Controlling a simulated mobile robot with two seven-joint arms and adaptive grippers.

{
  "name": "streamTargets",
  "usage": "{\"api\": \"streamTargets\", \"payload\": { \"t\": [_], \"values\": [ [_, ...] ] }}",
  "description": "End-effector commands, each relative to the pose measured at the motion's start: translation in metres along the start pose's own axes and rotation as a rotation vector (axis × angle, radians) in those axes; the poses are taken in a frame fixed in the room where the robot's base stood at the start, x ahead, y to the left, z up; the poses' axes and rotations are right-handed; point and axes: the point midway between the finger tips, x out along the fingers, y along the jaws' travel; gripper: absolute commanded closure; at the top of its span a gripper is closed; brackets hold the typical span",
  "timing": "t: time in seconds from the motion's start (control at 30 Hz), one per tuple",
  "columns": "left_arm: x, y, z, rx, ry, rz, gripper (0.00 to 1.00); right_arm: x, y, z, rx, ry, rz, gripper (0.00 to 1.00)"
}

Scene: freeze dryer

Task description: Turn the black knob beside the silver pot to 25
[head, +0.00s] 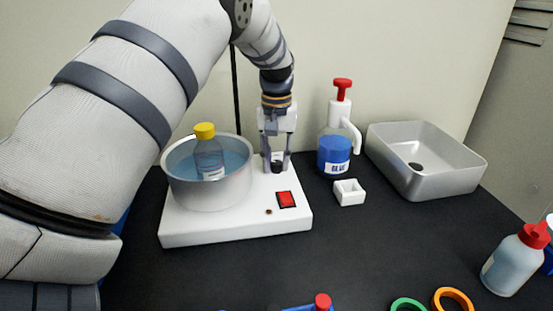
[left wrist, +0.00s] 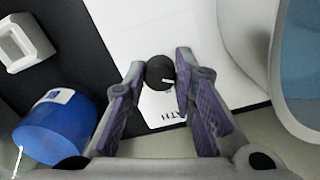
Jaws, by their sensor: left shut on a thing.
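The black knob (head: 277,167) sits on the white base (head: 235,222), to the right of the silver pot (head: 207,195). My left gripper (head: 276,160) points down over the knob with one finger on each side and is shut on it. In the left wrist view the round knob (left wrist: 160,72) shows between the fingertips (left wrist: 162,66), with a pale mark on its right side. Dark lettering lies on the base below it; no number can be read. The pot's rim (left wrist: 279,75) shows at the right there. My right gripper is not in view.
A bottle with a yellow cap (head: 206,150) stands in the water-filled pot. A red switch (head: 286,199) is on the base. A blue pump bottle (head: 334,155), small white holder (head: 349,192) and grey sink (head: 425,165) stand to the right. The front middle table is mostly clear.

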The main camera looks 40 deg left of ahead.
Motion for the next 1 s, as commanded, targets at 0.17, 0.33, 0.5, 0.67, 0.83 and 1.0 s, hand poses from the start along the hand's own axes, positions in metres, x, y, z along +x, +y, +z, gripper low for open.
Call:
{"api": "streamTargets", "payload": {
  "t": [0.17,0.33,0.5,0.67,0.83,1.0],
  "values": [
    [0.001,0.000,0.000,0.000,-0.001,0.000,0.55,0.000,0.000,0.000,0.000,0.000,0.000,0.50],
    [0.000,0.000,0.000,0.000,0.000,0.000,0.55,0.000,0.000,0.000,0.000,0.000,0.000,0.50],
    [-0.016,0.000,-0.001,0.001,0.004,0.001,0.55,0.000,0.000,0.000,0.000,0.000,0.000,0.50],
    [-0.060,0.001,-0.001,0.002,0.006,0.002,0.55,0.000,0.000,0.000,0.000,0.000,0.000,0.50],
    [-0.100,0.000,-0.001,0.001,0.003,0.000,0.55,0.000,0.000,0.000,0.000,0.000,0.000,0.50],
    [-0.118,0.000,0.000,0.000,0.000,-0.001,0.55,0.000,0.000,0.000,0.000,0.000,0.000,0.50]
  ]
}}
